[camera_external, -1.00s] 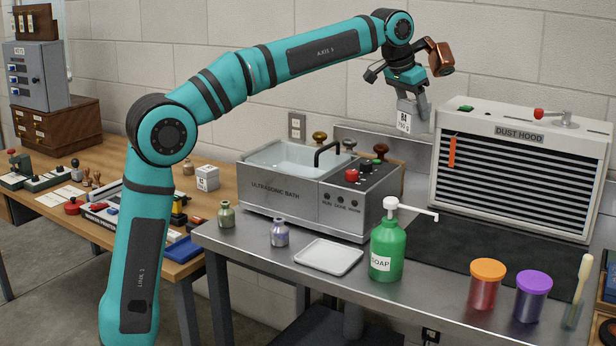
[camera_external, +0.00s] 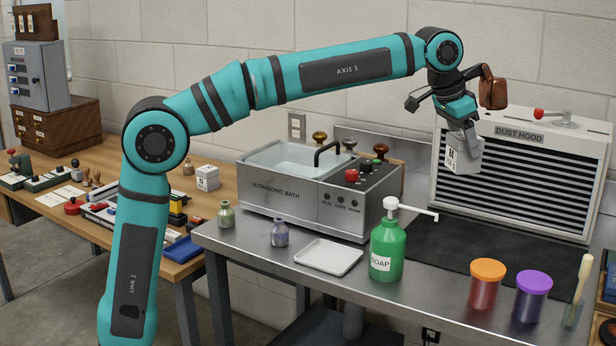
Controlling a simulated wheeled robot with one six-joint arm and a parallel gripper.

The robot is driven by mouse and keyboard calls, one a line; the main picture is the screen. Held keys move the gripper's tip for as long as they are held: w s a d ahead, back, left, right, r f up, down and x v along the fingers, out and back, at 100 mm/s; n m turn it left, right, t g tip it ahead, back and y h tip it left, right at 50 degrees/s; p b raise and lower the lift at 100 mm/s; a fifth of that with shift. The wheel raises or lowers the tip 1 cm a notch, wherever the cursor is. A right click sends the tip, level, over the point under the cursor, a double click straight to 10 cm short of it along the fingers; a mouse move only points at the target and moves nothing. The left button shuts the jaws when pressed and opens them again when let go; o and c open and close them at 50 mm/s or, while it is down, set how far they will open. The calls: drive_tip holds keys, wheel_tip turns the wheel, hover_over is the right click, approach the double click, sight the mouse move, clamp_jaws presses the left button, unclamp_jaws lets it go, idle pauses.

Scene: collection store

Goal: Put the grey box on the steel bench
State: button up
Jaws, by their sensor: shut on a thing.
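My gripper (camera_external: 464,138) is shut on a small grey box (camera_external: 466,162) with a white printed label on its left side. The box hangs in the air in front of the dust hood, well above the steel bench (camera_external: 424,288). It looks slightly tilted. The fingers hide its upper part.
A green soap pump bottle (camera_external: 387,252), an orange-lidded jar (camera_external: 485,284), a purple-lidded jar (camera_external: 531,296) and a white tray (camera_external: 328,257) stand on the steel bench. The ultrasonic bath (camera_external: 318,190) and dust hood (camera_external: 515,177) are behind. A dark mat (camera_external: 455,240) lies before the hood.

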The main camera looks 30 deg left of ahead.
wheel_tip(320, 180, down, 19)
drive_tip(key=shift+r, duration=0.2)
idle(0.7)
drive_tip(key=shift+f, duration=0.1)
drive_tip(key=o, duration=1.6)
drive_tip(key=shift+c, duration=0.2)
drive_tip(key=v, duration=1.2)
